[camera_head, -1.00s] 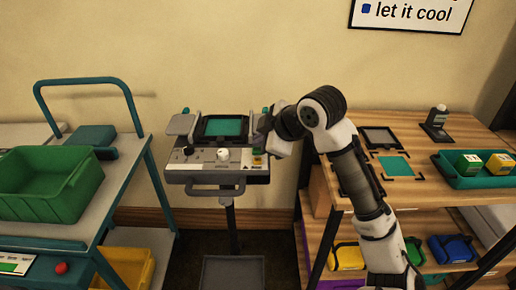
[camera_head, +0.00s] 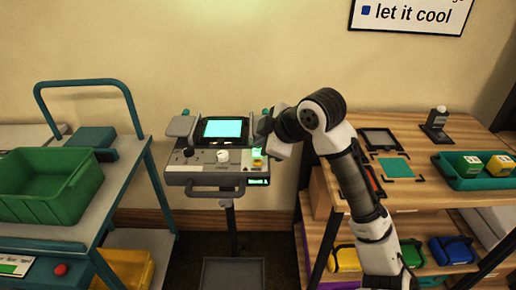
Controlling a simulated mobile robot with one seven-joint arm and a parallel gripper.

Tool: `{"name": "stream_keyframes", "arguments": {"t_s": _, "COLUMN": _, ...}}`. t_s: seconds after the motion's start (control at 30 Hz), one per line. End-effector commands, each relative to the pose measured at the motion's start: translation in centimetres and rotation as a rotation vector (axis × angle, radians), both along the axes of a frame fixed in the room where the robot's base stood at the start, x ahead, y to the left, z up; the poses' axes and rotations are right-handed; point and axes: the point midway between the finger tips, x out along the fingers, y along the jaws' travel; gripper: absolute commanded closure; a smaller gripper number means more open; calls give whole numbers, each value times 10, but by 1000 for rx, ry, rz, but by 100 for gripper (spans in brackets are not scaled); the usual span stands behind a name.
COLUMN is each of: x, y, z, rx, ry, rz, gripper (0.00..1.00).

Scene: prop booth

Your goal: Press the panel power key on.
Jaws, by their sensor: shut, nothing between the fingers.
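The panel (camera_head: 203,173) is a grey console on a post in the middle of the view, with a white knob (camera_head: 223,156) on its top. Its screen (camera_head: 223,128) is lit bright cyan, and a small green readout (camera_head: 258,181) glows on its front edge. A yellow-green key (camera_head: 257,163) on its right side looks lit; I take it to be the power key. My gripper (camera_head: 259,146) is shut and points down just above that key. My own gripper partly covers the spot, so I cannot tell whether the fingertips touch the key.
A teal cart (camera_head: 148,170) with a green crate (camera_head: 30,212) stands at the left. My arm reaches across the shelf's left side.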

Motion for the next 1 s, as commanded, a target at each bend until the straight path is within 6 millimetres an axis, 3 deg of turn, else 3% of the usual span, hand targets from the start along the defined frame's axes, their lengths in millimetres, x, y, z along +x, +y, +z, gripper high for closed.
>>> {"name": "stream_keyframes", "arguments": {"t_s": 0.37, "x": 0, "y": 0, "z": 6, "rx": 0, "ry": 0, "rz": 0, "gripper": 100}}
{"name": "stream_keyframes", "arguments": {"t_s": 1.0, "x": 0, "y": 0, "z": 62, "rx": 0, "ry": 1, "rz": 1, "gripper": 100}}
